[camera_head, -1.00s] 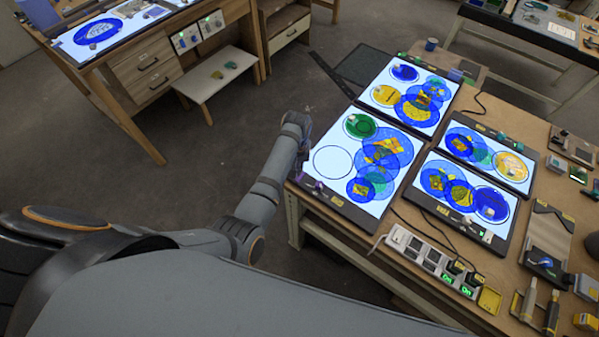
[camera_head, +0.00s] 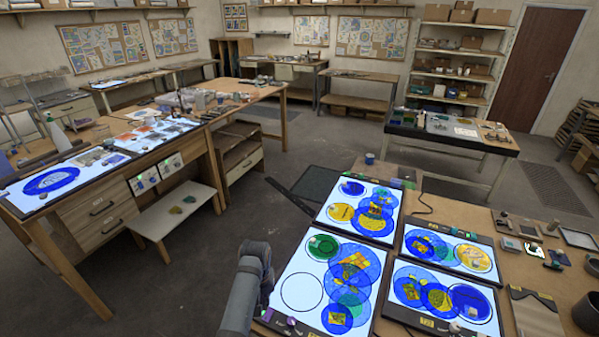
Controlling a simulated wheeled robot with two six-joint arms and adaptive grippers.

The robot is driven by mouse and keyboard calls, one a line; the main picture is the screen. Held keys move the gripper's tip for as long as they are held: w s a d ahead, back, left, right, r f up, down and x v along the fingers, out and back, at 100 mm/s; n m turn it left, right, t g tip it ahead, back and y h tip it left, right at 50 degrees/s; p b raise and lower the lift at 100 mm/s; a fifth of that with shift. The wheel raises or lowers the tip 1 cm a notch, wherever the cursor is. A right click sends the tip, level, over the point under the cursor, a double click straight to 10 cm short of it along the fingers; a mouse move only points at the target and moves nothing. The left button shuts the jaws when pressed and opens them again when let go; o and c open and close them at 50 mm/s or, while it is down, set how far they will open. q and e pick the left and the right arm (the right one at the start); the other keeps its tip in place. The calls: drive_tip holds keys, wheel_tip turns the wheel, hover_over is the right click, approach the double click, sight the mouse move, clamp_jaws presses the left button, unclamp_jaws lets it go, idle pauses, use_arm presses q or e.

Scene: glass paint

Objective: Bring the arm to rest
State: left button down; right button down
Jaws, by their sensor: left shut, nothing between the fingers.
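My left arm (camera_head: 241,297) rises from the bottom edge in the head view, left of the near workbench. Its far end bends at a grey joint beside the left edge of a lit panel (camera_head: 302,263). My left gripper (camera_head: 267,281) is a small dark shape by that joint, partly hidden by the arm. It is shut, with nothing seen in it. Whether it touches the panel's edge cannot be told. My right gripper is out of view.
Several lit panels with blue, green and yellow round patterns cover the near workbench (camera_head: 560,215). A wooden bench with drawers (camera_head: 100,207) and a low white stool (camera_head: 168,216) stand at left.

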use_arm(q)
drive_tip(key=s+a+t, duration=0.2)
drive_tip(key=s+a, duration=0.6)
drive_tip(key=s, duration=0.2)
drive_tip(key=s+a+r+m+t+y, duration=0.1)
drive_tip(key=s+r+m+t, duration=0.15)
drive_tip(key=s+r, duration=0.6)
drive_tip(key=s+a+f+g+b, duration=0.1)
drive_tip(key=s+f+b, duration=0.15)
drive_tip(key=f, duration=1.05)
drive_tip(key=s+a+f+g+b, duration=0.1)
drive_tip(key=f+b, duration=0.2)
drive_tip(key=f, duration=0.9)
drive_tip(key=s+a+f+b, duration=0.1)
drive_tip(key=f+b, duration=0.2)
drive_tip(key=f, duration=1)
drive_tip(key=s+a+f+g+b, duration=0.1)
drive_tip(key=s+f+b, duration=0.3)
drive_tip(key=s+f, duration=1.3)
drive_tip(key=shift+s+f+b, duration=0.2)
drive_tip(key=shift+f+b, duration=0.1)
drive_tip(key=shift+f, duration=0.65)
